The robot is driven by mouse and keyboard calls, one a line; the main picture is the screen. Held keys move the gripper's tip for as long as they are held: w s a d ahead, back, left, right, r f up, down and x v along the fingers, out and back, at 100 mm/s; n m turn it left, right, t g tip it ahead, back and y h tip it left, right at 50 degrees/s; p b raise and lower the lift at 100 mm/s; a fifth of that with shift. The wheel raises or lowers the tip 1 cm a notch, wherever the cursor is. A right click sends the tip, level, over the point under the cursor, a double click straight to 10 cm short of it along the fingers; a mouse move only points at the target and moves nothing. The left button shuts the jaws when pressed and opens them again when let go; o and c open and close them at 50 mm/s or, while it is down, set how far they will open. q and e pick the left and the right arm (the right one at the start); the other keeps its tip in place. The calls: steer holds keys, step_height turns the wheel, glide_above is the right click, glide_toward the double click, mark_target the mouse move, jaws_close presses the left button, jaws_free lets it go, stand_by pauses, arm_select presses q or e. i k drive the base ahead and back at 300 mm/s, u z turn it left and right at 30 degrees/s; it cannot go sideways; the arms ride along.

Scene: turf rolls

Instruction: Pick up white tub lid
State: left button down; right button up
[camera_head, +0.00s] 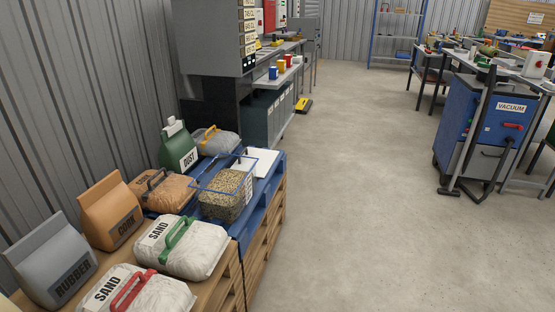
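A flat white panel that looks like the white tub lid (263,161) lies on the blue pallet (272,188). It is just behind and to the right of a clear tub with a blue rim (207,187) that holds tan grain-like material. The tub hides part of the panel's near left side. Neither of my grippers shows in the head view, so nothing is seen touching the panel.
Sand bags with green (190,250) and red handles (135,292), a cork bag (112,212), a rubber bag (50,262) and a dust bag (179,146) crowd the pallets along the left wall. A blue vacuum cart (480,125) stands right. The concrete floor (370,190) between is clear.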

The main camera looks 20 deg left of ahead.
mark_target(266, 157)
steer(key=i, duration=3)
steer(key=u, duration=3.1)
steer(key=i, duration=0.5)
steer(key=u, duration=0.05)
